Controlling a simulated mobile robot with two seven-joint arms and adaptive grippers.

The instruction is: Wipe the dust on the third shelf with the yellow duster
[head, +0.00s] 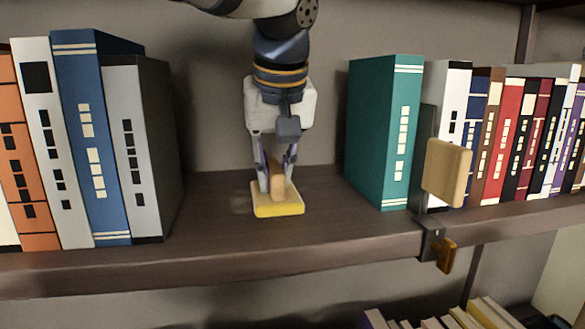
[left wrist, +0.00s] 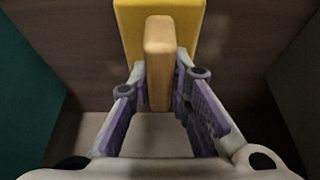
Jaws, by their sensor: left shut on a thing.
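The yellow duster (head: 278,207) rests flat on the dark wooden shelf (head: 215,238), in the gap between two groups of books. Its upright wooden handle (head: 277,176) is between the fingers of my left gripper (head: 276,182), which is shut on it and points down. In the left wrist view the duster's yellow pad (left wrist: 128,22) and handle (left wrist: 158,65) show between the purple-padded fingers (left wrist: 160,88). A faint greyish patch, perhaps dust, lies on the shelf just left of the pad. The shelf under the pad is hidden. My right gripper is not in view.
A grey book (head: 140,150) ends the left group, and a teal book (head: 385,135) begins the right group. A wooden block (head: 447,172) and a metal clamp (head: 431,240) sit at the front edge on the right. Bare shelf lies on both sides of the duster.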

